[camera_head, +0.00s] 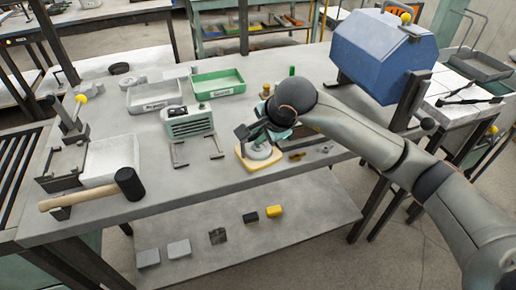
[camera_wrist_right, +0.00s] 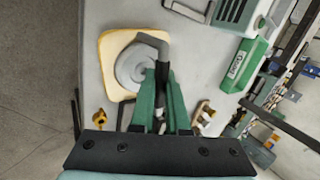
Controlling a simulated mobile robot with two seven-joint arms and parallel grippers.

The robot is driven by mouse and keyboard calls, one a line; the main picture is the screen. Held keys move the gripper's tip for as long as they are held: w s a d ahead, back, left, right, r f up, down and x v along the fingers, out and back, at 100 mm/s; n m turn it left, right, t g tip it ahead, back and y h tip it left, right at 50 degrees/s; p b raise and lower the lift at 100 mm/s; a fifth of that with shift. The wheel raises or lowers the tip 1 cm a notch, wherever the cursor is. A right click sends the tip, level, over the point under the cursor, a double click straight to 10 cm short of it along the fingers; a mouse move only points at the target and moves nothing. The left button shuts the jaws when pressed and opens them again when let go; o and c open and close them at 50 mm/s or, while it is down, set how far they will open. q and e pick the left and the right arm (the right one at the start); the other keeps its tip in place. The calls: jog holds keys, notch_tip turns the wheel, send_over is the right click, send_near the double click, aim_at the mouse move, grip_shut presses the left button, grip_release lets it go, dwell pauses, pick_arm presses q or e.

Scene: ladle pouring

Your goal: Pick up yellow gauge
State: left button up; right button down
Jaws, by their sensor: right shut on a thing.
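A yellow-edged plate (camera_head: 262,164) lies near the front edge of the bench and carries a grey round piece (camera_head: 259,151). Both also show in the wrist view, the plate (camera_wrist_right: 108,72) under the grey disc (camera_wrist_right: 136,66). My right gripper (camera_head: 257,134) is over the plate. Its green fingers (camera_wrist_right: 163,80) are shut on a dark stem (camera_wrist_right: 164,48) that leans over the disc. A small brass-yellow part (camera_head: 297,156) lies to the right of the plate. A yellow block (camera_head: 274,211) lies on the lower shelf. I cannot tell which yellow thing is the gauge. My left gripper is out of view.
A green-grey device (camera_head: 190,122) stands left of the plate, with a green tray (camera_head: 219,84) behind it. A mallet (camera_head: 95,190) lies at the front left. A blue drum (camera_head: 383,52) stands at the back right. Bare bench lies around the plate's left side.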

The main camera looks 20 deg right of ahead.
aim_at(257, 137)
jog(key=shift+r, duration=0.25)
dwell(0.7)
jog(key=shift+w+r, duration=0.1)
jog(key=shift+r, duration=0.15)
jog(key=r, duration=0.3)
jog(key=shift+s+a+r, duration=0.25)
jog(key=shift+s+a, duration=0.05)
jog(key=shift+s, duration=0.1)
jog(key=s+a+r+p, duration=0.2)
jog(key=s+a+r, duration=0.5)
jog(key=s+r, duration=0.4)
jog(key=shift+r, duration=1.35)
